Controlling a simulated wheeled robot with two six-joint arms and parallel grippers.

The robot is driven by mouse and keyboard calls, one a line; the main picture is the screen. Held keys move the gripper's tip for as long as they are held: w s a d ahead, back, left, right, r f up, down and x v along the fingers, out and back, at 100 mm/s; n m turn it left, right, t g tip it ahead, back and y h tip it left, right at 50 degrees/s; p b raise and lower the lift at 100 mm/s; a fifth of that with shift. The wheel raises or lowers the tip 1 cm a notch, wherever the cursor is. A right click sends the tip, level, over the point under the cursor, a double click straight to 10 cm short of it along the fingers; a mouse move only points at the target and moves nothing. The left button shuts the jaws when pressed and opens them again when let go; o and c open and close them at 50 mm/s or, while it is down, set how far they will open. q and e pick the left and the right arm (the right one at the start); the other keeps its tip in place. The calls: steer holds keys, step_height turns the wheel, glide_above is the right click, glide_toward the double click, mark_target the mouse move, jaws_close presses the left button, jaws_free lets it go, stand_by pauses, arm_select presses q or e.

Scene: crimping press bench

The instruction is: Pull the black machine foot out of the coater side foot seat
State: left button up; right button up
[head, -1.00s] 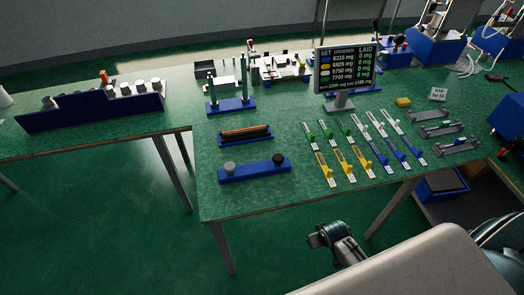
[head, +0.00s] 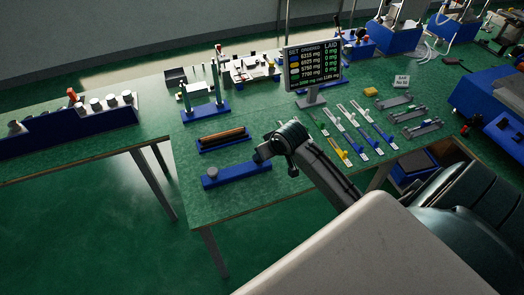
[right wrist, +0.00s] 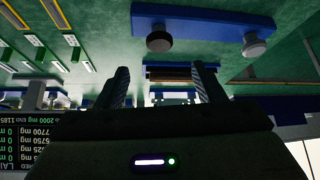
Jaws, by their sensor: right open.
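A long blue block (head: 240,175) lies at the table's front left and carries two round feet. The grey foot (head: 211,172) is at its left end. The black foot is hidden behind my right gripper (head: 263,153) in the head view. In the right wrist view the black foot (right wrist: 159,41) and the grey foot (right wrist: 254,45) stand out from the blue block (right wrist: 205,20). There, the two fingers of my right gripper (right wrist: 163,75) are apart with nothing held between them, and the black foot is beyond their tips. My left gripper is not in view.
A blue tray with a brown and black rod (head: 223,138) lies behind the block. A stand with green posts (head: 205,108) and a display screen (head: 313,65) are farther back. Several coloured strips (head: 365,135) lie to the right. The table's front edge is close.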

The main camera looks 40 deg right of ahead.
steer(key=p+x, duration=0.1)
steer(key=x, duration=0.9)
steer(key=shift+f+p, duration=0.15)
steer(key=shift+p, duration=0.25)
steer(key=c, duration=1.1)
steer(key=shift+r+p, duration=1.05)
steer(key=shift+p, duration=0.15)
steer(key=shift+r+p, duration=1.45)
steer(key=shift+p, duration=0.4)
steer(key=shift+r, duration=0.1)
